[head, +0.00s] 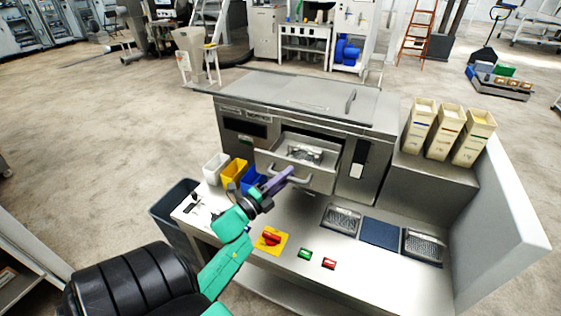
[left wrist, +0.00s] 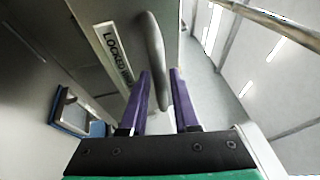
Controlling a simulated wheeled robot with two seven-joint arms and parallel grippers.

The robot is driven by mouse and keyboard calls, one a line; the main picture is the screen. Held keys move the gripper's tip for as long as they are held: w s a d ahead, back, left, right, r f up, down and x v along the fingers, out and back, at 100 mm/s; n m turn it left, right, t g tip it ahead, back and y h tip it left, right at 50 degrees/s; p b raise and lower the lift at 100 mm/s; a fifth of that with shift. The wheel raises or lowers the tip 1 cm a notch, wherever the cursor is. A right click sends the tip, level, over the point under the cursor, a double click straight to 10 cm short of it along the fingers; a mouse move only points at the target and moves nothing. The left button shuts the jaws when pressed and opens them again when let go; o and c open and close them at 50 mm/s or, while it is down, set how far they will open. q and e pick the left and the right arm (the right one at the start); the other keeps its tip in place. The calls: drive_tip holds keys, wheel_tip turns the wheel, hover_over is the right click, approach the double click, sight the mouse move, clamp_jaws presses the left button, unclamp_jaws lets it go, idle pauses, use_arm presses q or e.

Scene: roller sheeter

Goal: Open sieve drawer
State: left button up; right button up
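The sieve drawer (head: 313,150) stands pulled out from the front of the steel machine (head: 300,104). Its inside shows in the head view, with a metallic piece in it. A curved grey handle (head: 301,179) is on its front. My left gripper (head: 280,179), with purple fingers, is at this handle. In the left wrist view, the handle (left wrist: 152,55) reaches between the fingers, which stand apart with a narrow gap beside the bar. Part of the drawer front is hidden behind the gripper. My right gripper is not in view.
A label reading "LOCKED WHEN" (left wrist: 114,53) is beside the handle. White, yellow (head: 234,173) and blue bins stand left of the drawer. A red knob (head: 271,238), green and red buttons, and dark trays (head: 381,232) are on the counter. Tall beige containers (head: 445,130) stand at right.

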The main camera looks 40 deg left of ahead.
use_arm(q)
drive_tip(key=s+f+b, duration=0.2)
drive_tip(key=s+b, duration=0.2)
drive_tip(key=s, duration=1)
drive_tip(key=shift+s+a+f, duration=0.15)
drive_tip(key=shift+a+f, duration=0.1)
drive_tip(key=shift+a, duration=0.2)
